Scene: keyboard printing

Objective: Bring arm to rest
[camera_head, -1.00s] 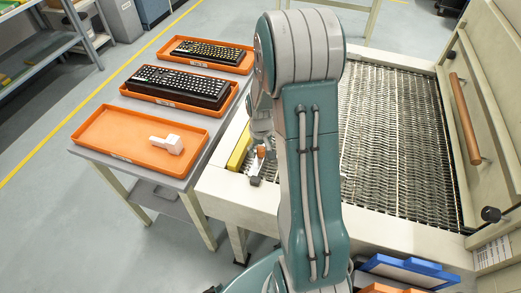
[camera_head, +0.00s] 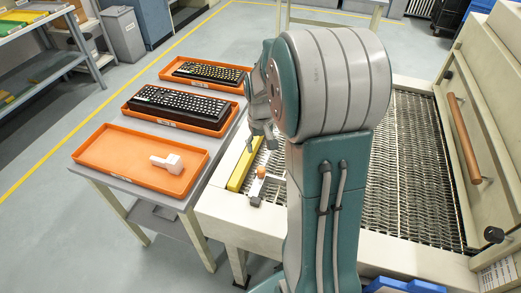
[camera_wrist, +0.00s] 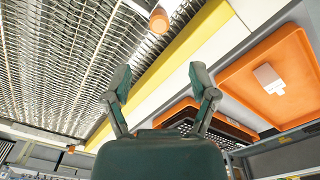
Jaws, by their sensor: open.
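My arm is folded up in front of the head camera, its large grey and teal joint covering part of the conveyor. My gripper (camera_head: 262,143) is left of that joint in the head view, above the machine's left edge near a yellow bar (camera_head: 244,165). In the wrist view my gripper (camera_wrist: 160,75) has its two fingers spread apart with nothing between them. A small lever with an orange knob (camera_head: 262,172) stands below the gripper; the knob also shows in the wrist view (camera_wrist: 158,20).
A table at left carries an orange tray (camera_head: 100,150) holding a white handled block (camera_head: 168,163), and two trays with black keyboards (camera_head: 180,103) (camera_head: 207,75). The metal mesh conveyor (camera_head: 415,170) and a hood with a wooden handle (camera_head: 463,140) are at right.

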